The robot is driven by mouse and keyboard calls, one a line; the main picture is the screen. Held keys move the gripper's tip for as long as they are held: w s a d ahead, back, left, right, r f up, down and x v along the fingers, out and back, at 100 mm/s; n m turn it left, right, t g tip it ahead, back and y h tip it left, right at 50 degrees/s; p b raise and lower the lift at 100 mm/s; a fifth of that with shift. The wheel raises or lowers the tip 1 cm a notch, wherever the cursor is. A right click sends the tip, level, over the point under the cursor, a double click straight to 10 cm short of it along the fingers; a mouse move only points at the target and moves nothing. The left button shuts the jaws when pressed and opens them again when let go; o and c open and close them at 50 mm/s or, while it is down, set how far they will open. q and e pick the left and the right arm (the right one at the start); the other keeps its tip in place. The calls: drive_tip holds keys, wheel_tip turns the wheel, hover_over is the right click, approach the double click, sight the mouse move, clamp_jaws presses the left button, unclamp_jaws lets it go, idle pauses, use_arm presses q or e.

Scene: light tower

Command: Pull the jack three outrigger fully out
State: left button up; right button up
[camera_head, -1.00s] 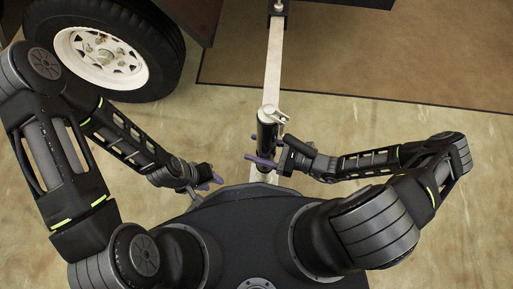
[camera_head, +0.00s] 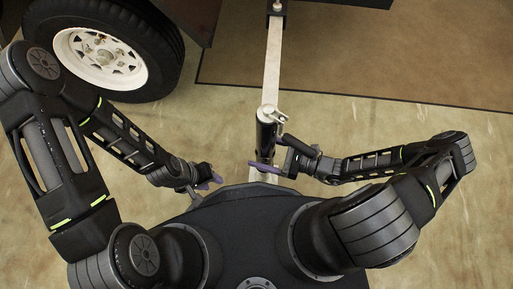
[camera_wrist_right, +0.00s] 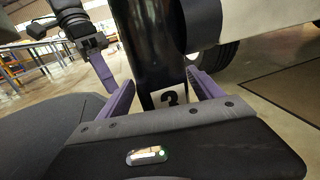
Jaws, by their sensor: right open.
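The cream outrigger bar (camera_head: 272,65) runs from the trailer towards me and ends at the black upright jack (camera_head: 265,135). In the right wrist view the jack post (camera_wrist_right: 150,40) carries a label reading 3 (camera_wrist_right: 174,98), and the bar (camera_wrist_right: 260,20) meets it at upper right. My right gripper (camera_head: 266,167) is open, with its purple fingers (camera_wrist_right: 160,88) on either side of the post, around its lower part. I cannot tell whether they touch it. My left gripper (camera_head: 213,180) is left of the jack and apart from it; its opening is unclear.
A trailer wheel (camera_head: 115,50) stands at upper left, beside the trailer body. A brown mat (camera_head: 380,60) lies at upper right.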

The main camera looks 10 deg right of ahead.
use_arm(q)
drive_tip(key=shift+s+d+r+p, duration=0.1)
drive_tip(key=shift+r+p, duration=0.25)
drive_tip(key=shift+r, duration=0.1)
use_arm(e)
drive_tip(key=v, duration=0.6)
drive_tip(key=shift+s, duration=0.1)
